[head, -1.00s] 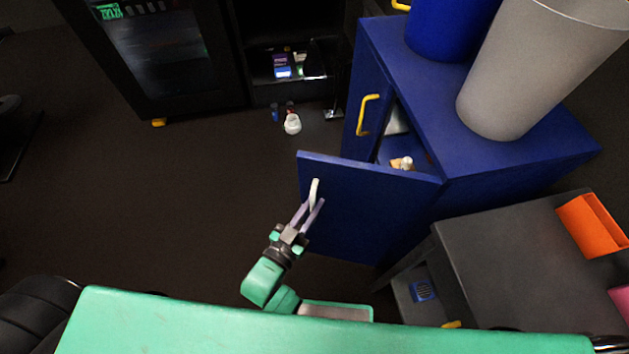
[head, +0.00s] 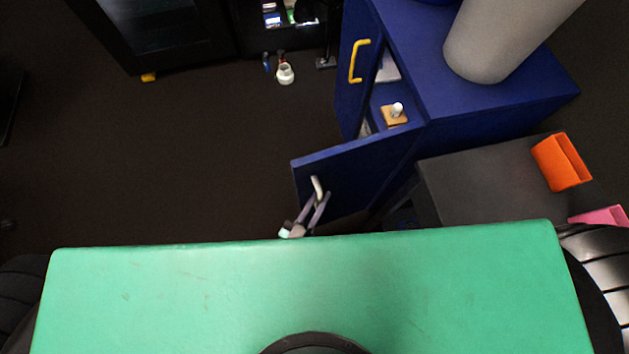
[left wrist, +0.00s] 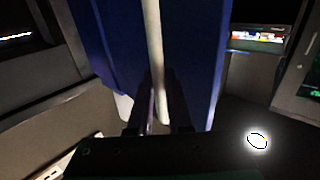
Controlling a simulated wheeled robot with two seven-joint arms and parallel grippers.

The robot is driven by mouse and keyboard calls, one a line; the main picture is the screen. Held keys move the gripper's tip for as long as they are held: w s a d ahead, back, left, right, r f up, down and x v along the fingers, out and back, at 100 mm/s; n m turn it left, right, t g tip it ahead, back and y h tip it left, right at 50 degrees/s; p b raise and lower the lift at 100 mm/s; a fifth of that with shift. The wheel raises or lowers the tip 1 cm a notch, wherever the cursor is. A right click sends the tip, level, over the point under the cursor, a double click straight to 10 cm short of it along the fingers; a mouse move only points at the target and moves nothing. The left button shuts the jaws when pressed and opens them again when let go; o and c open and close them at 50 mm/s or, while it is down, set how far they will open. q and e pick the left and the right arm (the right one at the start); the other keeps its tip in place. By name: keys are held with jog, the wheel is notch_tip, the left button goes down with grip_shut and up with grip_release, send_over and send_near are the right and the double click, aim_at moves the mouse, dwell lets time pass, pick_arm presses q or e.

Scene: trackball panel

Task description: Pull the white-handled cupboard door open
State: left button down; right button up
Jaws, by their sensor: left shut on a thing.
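The blue cupboard door (head: 355,170) stands swung out from the blue cupboard (head: 480,130), with part of the inside showing. Its white handle (head: 317,188) is near the door's free edge. My left gripper (head: 318,201) is at this handle, its fingers shut on it. In the left wrist view the white handle (left wrist: 153,60) runs upright down between the fingers (left wrist: 158,112), with the blue door behind it. Most of my left arm is hidden below my green body. My right gripper is not in view.
A second blue door with a yellow handle (head: 357,61) is beside the opening. A grey bin (head: 500,40) stands on the cupboard. A dark grey cabinet (head: 480,185) with an orange box (head: 561,163) is at the right.

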pick_arm(q)
jog(key=c, duration=0.8)
grip_release()
jog(key=shift+c, duration=0.2)
jog(key=p+v, duration=0.1)
jog(key=v, duration=0.6)
jog(key=shift+p, duration=0.35)
jog(key=shift+s+a, duration=0.15)
